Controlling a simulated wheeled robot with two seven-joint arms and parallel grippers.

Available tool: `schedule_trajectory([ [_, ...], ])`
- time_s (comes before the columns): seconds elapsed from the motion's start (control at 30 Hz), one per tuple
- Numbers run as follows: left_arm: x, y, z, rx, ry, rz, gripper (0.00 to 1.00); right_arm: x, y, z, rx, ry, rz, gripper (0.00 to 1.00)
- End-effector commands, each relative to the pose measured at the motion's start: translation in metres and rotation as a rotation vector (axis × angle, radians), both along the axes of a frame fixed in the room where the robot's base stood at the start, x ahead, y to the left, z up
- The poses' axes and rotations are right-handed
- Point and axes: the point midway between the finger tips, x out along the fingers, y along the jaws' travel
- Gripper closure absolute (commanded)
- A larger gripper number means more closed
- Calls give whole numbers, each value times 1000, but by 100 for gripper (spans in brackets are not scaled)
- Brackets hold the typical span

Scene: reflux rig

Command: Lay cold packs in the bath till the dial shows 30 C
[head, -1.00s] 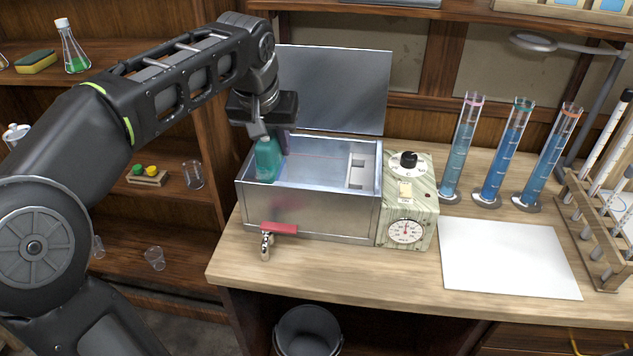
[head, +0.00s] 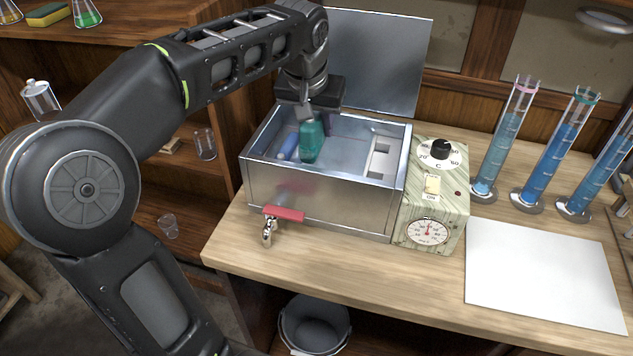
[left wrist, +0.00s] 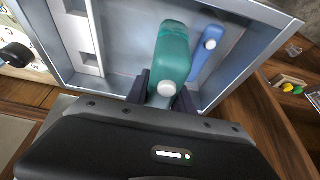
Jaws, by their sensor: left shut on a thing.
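The bath (head: 325,205) is an open metal tank on the bench, its lid (head: 375,60) raised behind it. My left gripper (head: 314,112) is over the tank, shut on a teal cold pack (head: 311,142) that hangs roughly upright inside the walls; whether it touches the floor I cannot tell. In the left wrist view the teal pack (left wrist: 172,50) sits between the fingers (left wrist: 163,95). A blue pack (head: 289,146) lies in the bath to its left; it also shows in the left wrist view (left wrist: 207,50). The round dial (head: 428,231) has a red needle pointing about straight up; its figures are too small to read. My right gripper is out of view.
The control box (head: 450,205) with knob (head: 440,149) and switch (head: 431,186) adjoins the bath. A red-handled tap (head: 284,213) juts from the front. Tall blue-filled cylinders (head: 552,155) and a white sheet (head: 540,275) are to the right. A bucket (head: 314,325) stands below.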

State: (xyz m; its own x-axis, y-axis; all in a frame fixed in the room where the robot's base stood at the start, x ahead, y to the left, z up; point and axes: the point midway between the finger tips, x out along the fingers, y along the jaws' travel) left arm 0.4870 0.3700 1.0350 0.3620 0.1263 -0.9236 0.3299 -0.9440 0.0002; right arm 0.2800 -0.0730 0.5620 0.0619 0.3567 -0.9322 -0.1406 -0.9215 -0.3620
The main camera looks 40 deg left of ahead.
Motion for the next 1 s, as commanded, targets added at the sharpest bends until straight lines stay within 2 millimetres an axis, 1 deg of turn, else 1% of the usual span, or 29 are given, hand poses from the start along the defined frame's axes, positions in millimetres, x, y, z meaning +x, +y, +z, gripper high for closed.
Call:
schedule_trajectory([
  [0.07, 0, 0, -2, 0, -1, 0, 100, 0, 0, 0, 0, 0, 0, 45],
  [0.17, 0, 0, -13, 1, 1, -1, 100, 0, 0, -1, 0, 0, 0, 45],
  [0.3, 0, 0, -38, 0, 3, -1, 100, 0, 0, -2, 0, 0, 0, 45],
  [0.43, 0, 0, -58, -1, 2, 0, 100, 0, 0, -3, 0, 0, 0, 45],
  [0.53, 0, 0, -62, 0, 0, 0, 100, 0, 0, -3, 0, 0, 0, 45],
  [0.8, 0, 0, -63, 0, -1, 0, 100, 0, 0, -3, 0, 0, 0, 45],
  [0.87, 0, 0, -68, 0, 0, 0, 100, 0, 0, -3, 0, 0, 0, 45],
  [1.0, 0, 0, -87, 1, 2, -1, 100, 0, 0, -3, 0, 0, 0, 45],
])
